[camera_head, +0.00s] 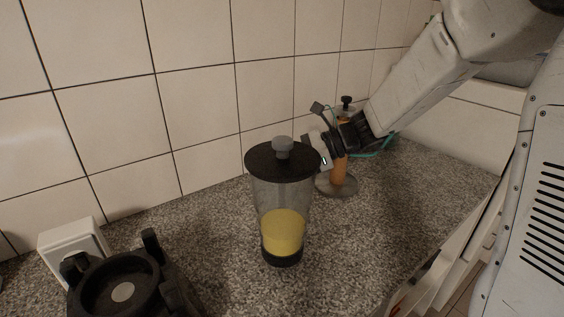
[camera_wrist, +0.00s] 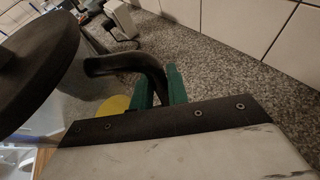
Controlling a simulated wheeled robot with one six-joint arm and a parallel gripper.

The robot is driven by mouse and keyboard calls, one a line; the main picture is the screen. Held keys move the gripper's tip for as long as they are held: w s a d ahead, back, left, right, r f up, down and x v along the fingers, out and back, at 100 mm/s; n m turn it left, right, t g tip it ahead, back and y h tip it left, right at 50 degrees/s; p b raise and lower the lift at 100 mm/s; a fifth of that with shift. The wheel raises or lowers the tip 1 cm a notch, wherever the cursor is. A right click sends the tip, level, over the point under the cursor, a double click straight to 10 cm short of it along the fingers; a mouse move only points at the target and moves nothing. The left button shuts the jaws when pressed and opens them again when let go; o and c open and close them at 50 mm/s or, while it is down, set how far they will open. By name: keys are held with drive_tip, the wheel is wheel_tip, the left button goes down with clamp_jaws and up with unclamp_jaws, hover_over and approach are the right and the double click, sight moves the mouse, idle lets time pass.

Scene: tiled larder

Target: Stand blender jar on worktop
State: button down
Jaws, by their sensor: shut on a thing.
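The blender jar (camera_head: 282,205) is clear, with a black lid, a grey knob, yellow contents and a dark bottom. It is upright over the speckled worktop (camera_head: 220,270); its bottom looks to be at the surface, but I cannot tell whether it touches. My gripper (camera_head: 320,153) is at the jar's right side, just below lid height, with its fingertips partly hidden by the jar. In the wrist view my gripper (camera_wrist: 160,88) has green fingertips shut on the jar's black handle (camera_wrist: 125,66). The lid (camera_wrist: 35,60) fills the left of that view.
A black blender base (camera_head: 125,288) stands at the front left, beside a white wall box (camera_head: 72,241). A wooden-stemmed stand with a round foot (camera_head: 337,185) is close behind the jar to the right. The tiled wall (camera_head: 200,100) runs behind.

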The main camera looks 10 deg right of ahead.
drive_tip(key=shift+f, duration=0.15)
idle(0.7)
drive_tip(key=shift+f, duration=0.75)
idle(0.3)
drive_tip(key=c, duration=1.3)
unclamp_jaws()
